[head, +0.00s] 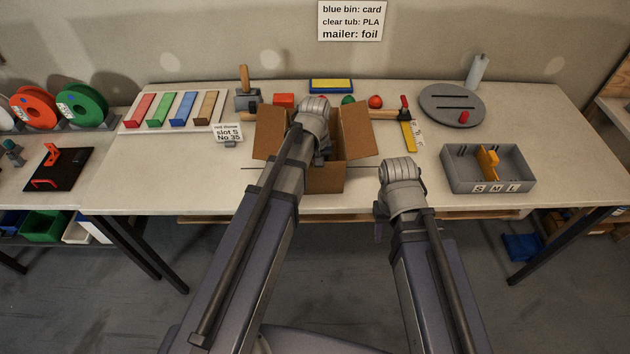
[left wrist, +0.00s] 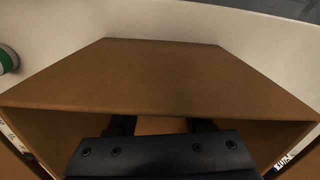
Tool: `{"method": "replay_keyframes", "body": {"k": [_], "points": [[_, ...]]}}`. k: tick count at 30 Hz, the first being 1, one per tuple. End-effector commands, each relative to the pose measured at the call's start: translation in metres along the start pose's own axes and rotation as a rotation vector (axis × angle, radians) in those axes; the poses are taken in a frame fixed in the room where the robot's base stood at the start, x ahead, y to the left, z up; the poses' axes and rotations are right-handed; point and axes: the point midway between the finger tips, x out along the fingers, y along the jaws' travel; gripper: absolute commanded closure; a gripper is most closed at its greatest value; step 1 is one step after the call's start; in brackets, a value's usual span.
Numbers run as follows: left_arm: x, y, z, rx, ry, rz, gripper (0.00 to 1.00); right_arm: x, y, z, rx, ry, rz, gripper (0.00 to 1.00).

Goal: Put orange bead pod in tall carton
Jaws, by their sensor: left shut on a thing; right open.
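The tall carton (head: 325,180) stands open on the table, its brown flaps spread. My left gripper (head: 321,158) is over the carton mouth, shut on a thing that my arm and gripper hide. In the left wrist view the carton's wall and flap (left wrist: 165,80) lie ahead of my left gripper (left wrist: 162,126), and its fingers reach down inside the opening. I cannot make out the orange bead pod in either view. My right gripper (head: 380,230) is open and seems empty at the table's front edge, right of the carton.
A grey S-M-L tray (head: 515,180) with an orange-yellow piece stands at the right. Behind the carton are a red block (head: 284,100), a red ball (head: 376,101) and a blue-yellow block (head: 331,86). A slot card (head: 228,133) stands left. The front left table is clear.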

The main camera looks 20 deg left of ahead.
Motion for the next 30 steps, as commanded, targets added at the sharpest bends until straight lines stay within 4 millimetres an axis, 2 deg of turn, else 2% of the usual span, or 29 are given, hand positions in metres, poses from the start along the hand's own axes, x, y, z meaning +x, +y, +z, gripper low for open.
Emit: {"method": "replay_keyframes", "body": {"k": [1, 3, 11, 16, 17, 24, 30], "points": [[0.0136, 0.0, 0.0, 0.0, 0.0, 0.0, 1.0, 0.0135, -0.0013, -0.0008, 0.0, 0.0, 0.0, 0.5], [0.0177, 0.0, 0.0, 0.0, 0.0, 0.0, 1.0, 0.0176, -0.0017, -0.001, 0.0, 0.0, 0.0, 0.5], [0.0152, 0.0, 0.0, 0.0, 0.0, 0.0, 1.0, 0.0151, -0.0015, -0.0009, 0.0, 0.0, 0.0, 0.5], [0.0204, 0.0, 0.0, 0.0, 0.0, 0.0, 1.0, 0.0202, -0.0019, -0.0012, 0.0, 0.0, 0.0, 0.5], [0.0191, 0.0, 0.0, 0.0, 0.0, 0.0, 0.47, 0.019, -0.0018, -0.0011, 0.0, 0.0, 0.0, 0.5], [0.0185, 0.0, 0.0, 0.0, 0.0, 0.0, 0.2, 0.0184, -0.0018, -0.0011, 0.0, 0.0, 0.0, 0.5], [0.0185, 0.0, 0.0, 0.0, 0.0, 0.0, 0.19, 0.0184, -0.0018, -0.0011, 0.0, 0.0, 0.0, 0.5]]}}
